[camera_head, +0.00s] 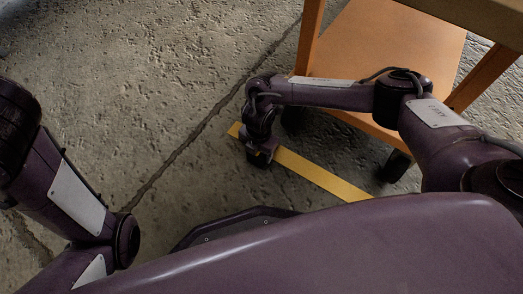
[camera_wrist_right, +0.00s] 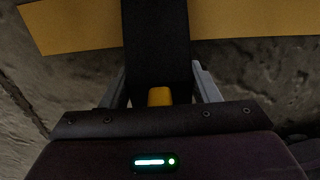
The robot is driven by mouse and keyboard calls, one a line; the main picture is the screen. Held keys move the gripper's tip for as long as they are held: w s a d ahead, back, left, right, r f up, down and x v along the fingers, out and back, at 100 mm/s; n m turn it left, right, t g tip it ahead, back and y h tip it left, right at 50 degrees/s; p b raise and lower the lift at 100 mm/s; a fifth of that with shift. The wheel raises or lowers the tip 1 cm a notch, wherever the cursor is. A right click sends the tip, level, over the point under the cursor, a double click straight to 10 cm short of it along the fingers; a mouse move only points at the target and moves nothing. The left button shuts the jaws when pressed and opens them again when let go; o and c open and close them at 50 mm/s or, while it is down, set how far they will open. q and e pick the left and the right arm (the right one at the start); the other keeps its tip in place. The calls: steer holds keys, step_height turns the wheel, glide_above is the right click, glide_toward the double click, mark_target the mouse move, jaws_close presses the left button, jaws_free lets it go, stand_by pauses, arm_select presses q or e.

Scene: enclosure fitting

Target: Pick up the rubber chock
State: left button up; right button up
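The black rubber chock (camera_wrist_right: 157,45) shows in the right wrist view as a long dark block running up from between my right gripper's fingers, across a yellow floor strip. A small yellow part (camera_wrist_right: 159,96) shows at its near end. My right gripper (camera_head: 260,161) is down by the floor at the strip in the head view, and also shows in the right wrist view (camera_wrist_right: 158,80). Its grey fingers stand apart, one at each side of the chock; whether they press on it I cannot tell. In the head view the chock is hardly told from the dark gripper. My left gripper is out of view.
A yellow strip (camera_head: 318,175) lies on the cracked concrete floor (camera_head: 150,90). An orange wheeled cart (camera_head: 385,40) with a lower shelf stands close behind my right arm, with a dark caster (camera_head: 396,166) near the strip. The floor to the left is clear.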

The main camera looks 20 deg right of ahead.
steer(key=c, duration=0.8)
steer(key=shift+o, duration=0.2)
